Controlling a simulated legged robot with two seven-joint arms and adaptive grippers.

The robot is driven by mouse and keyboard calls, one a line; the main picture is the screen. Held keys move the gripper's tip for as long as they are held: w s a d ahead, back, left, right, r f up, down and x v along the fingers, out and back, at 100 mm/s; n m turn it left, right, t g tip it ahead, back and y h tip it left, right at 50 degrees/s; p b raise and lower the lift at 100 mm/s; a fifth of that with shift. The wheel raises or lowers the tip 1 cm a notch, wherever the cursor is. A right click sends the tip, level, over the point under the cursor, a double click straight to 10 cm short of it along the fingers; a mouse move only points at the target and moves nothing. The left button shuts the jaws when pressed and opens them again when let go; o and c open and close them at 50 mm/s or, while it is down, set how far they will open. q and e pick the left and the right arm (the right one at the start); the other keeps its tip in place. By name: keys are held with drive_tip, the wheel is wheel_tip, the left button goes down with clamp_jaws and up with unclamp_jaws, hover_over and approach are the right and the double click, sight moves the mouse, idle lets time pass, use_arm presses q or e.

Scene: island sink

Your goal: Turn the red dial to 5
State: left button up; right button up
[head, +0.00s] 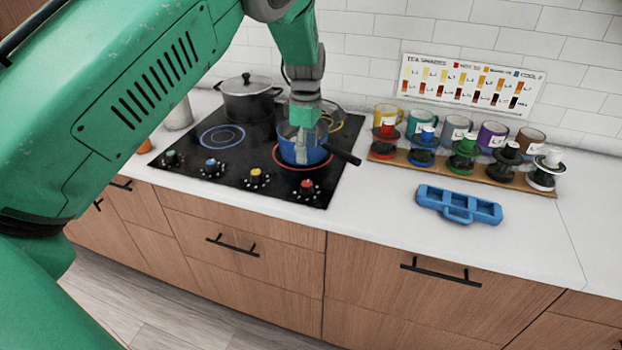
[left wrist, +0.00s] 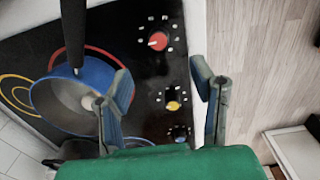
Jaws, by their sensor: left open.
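The red dial (head: 307,184) is at the right front corner of the black cooktop (head: 230,185). It also shows at the top of the left wrist view (left wrist: 158,41), with white marks around it. I cannot read which number it points to. My left gripper (head: 303,150) is over the blue pot in the head view. In the left wrist view its two fingers (left wrist: 165,90) are spread with nothing between them, and the red dial lies beyond the gap, apart from both fingers. My right gripper is in neither view.
The blue pot (head: 305,156) sits on the red-ringed burner, its black handle (head: 343,153) pointing right. Yellow (head: 256,177), blue (head: 211,167) and green dials line the front. A dark pot (head: 248,103) stands behind. A blue tray (head: 430,196) and mugs are to the right.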

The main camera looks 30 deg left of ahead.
sight(307, 183)
use_arm(q)
drive_tip(key=f, duration=0.7)
drive_tip(key=f+p, duration=0.1)
drive_tip(key=f, duration=0.2)
drive_tip(key=shift+w+a+f, duration=0.25)
drive_tip(key=shift+a+f, duration=0.05)
drive_tip(key=shift+f, duration=0.05)
drive_tip(key=shift+d+f, duration=0.15)
drive_tip(key=shift+f, duration=0.45)
drive_tip(key=c, duration=1.1)
